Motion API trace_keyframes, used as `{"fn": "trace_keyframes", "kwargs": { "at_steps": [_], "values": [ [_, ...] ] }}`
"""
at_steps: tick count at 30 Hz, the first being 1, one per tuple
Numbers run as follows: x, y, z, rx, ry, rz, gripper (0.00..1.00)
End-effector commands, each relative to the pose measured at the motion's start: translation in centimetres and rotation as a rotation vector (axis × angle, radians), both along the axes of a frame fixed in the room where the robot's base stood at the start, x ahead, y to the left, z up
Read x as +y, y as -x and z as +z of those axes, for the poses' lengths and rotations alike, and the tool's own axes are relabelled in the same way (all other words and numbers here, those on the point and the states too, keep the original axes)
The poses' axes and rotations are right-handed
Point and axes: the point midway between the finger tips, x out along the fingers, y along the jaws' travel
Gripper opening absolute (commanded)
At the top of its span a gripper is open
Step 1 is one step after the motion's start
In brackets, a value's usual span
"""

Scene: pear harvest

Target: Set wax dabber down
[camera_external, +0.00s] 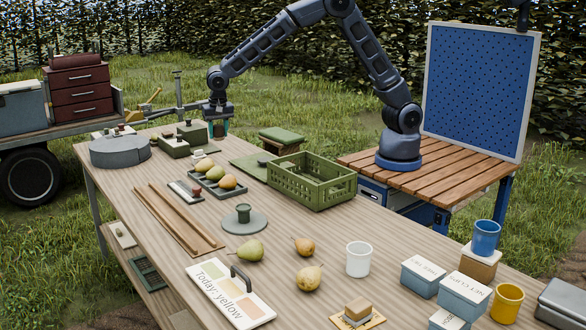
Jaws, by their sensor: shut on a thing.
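My gripper (217,126) is at the far end of the long wooden table, with its teal fingers pointing down. It is shut on a small dark item (219,131), which I take to be the wax dabber; its shape is mostly hidden between the fingers. The gripper is just right of the dark green boxes with knobs (192,132). I cannot tell whether the held item touches the tabletop.
A green crate (312,194) stands at the table's right edge. A round grey box (120,151) is at far left.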

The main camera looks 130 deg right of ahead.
Motion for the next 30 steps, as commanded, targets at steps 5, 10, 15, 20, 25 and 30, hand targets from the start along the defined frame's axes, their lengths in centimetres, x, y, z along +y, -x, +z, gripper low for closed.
{"fn": "trace_keyframes", "kwargs": {
  "at_steps": [5, 10, 15, 20, 25, 30],
  "values": [
    [-7.1, 3.1, 0.0, 0.0, 0.001, -0.098, 0.18],
    [-13.2, 6.5, 0.0, -0.001, 0.001, -0.187, 0.18],
    [-19.1, 10.5, 0.0, -0.001, 0.0, -0.276, 0.18],
    [-24.2, 14.8, -0.1, -0.002, 0.0, -0.358, 0.18],
    [-29.3, 20.0, -0.1, -0.002, 0.0, -0.445, 0.18],
    [-33.2, 24.7, -0.1, -0.002, 0.0, -0.52, 0.18]
  ]
}}
